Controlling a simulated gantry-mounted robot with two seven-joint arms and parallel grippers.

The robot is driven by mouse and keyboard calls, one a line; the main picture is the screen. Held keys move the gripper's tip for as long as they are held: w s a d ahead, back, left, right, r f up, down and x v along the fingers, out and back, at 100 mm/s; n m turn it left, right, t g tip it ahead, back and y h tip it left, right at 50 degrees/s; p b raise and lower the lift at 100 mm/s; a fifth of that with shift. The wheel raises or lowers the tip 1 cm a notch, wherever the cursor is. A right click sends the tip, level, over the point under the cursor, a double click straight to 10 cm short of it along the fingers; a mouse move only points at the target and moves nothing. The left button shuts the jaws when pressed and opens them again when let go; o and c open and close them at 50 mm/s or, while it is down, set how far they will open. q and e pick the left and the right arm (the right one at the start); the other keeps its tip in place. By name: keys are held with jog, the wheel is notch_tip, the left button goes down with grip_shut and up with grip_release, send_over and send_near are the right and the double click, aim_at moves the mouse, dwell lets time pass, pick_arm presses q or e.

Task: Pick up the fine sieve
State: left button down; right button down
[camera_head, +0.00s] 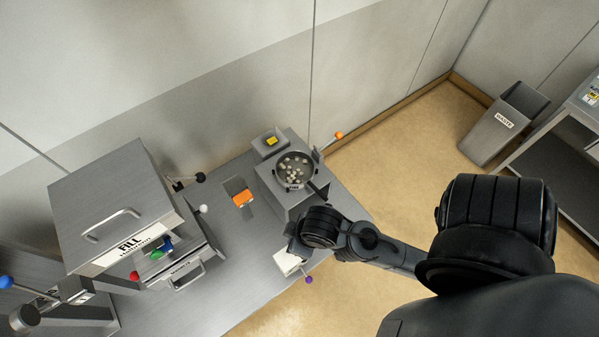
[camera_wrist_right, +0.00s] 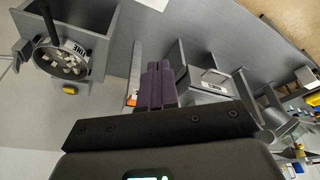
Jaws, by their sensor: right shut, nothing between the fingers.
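The fine sieve (camera_head: 296,169) is a round dark-rimmed pan holding several pale lumps, seated on a grey metal stand (camera_head: 281,197) on the bench. Its dark handle (camera_head: 318,190) points toward my right arm. In the right wrist view the sieve (camera_wrist_right: 62,62) is at the upper left, with a "FINE" label and the handle rising from its rim. My right gripper (camera_wrist_right: 158,72) is shut and empty, apart from the sieve and to its right in that view. In the head view my right wrist hides its fingers. My left gripper is in neither view.
A "FILL" hopper (camera_head: 128,205) with a drawer stands at the bench's left. An orange item (camera_head: 239,192) lies in a recess left of the stand. A yellow item (camera_head: 271,141) sits behind the sieve. A waste bin (camera_head: 503,124) stands at the far right.

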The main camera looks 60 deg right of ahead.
dwell(0.4)
jog(key=c, duration=1.8)
grip_release()
jog(key=o, duration=0.8)
jog(key=shift+s+d, duration=0.1)
jog(key=shift+d, duration=0.05)
jog(key=shift+m, duration=0.3)
